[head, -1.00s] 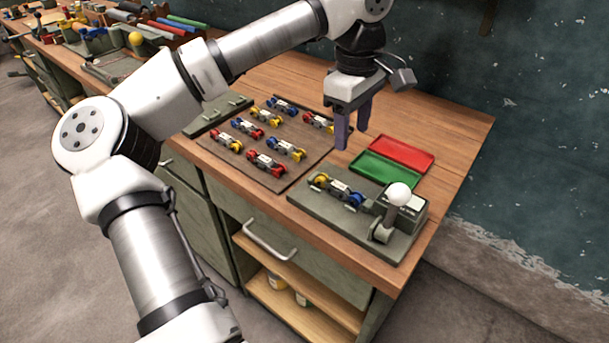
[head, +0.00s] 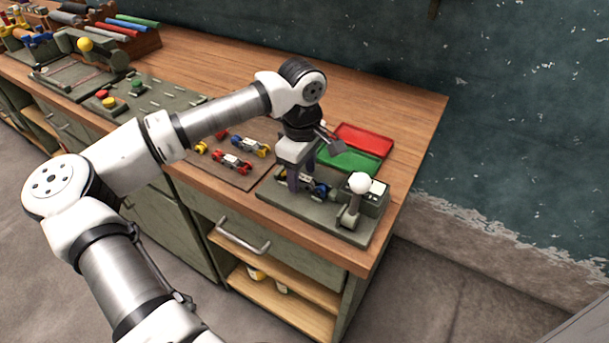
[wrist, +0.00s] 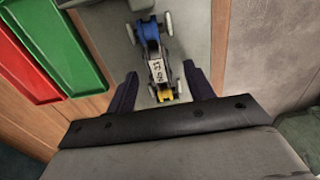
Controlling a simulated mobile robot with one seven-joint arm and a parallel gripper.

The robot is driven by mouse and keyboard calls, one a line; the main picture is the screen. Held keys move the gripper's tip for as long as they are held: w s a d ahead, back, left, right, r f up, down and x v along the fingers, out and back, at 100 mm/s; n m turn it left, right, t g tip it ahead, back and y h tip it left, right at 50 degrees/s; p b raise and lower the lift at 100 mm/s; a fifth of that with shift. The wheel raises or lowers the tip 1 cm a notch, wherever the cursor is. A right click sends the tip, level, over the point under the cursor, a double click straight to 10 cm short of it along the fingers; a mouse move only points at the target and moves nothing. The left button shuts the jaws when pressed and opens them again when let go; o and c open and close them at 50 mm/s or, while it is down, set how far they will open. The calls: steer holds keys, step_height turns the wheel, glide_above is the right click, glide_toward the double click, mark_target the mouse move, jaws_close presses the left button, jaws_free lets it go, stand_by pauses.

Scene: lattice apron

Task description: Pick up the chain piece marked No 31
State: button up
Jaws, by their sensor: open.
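The chain piece (wrist: 156,66) has a blue end, a yellow end and a white middle label that seems to read No 31. It lies on the grey-green fixture base (head: 333,222); in the head view its blue end (head: 321,188) shows beside my gripper, which hides much of the rest. My gripper (head: 302,184) is low over the piece, pointing down and open. In the wrist view my gripper (wrist: 162,88) has one finger on each side of the piece's yellow half, with nothing clamped.
A lever with a white ball knob (head: 359,183) stands right of the piece on the fixture. Red (head: 364,140) and green (head: 346,159) trays lie behind. Other chain pieces, such as a red-ended one (head: 232,162), lie on a brown board to the left.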

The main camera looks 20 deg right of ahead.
steer(key=shift+f, duration=0.55)
jaws_close()
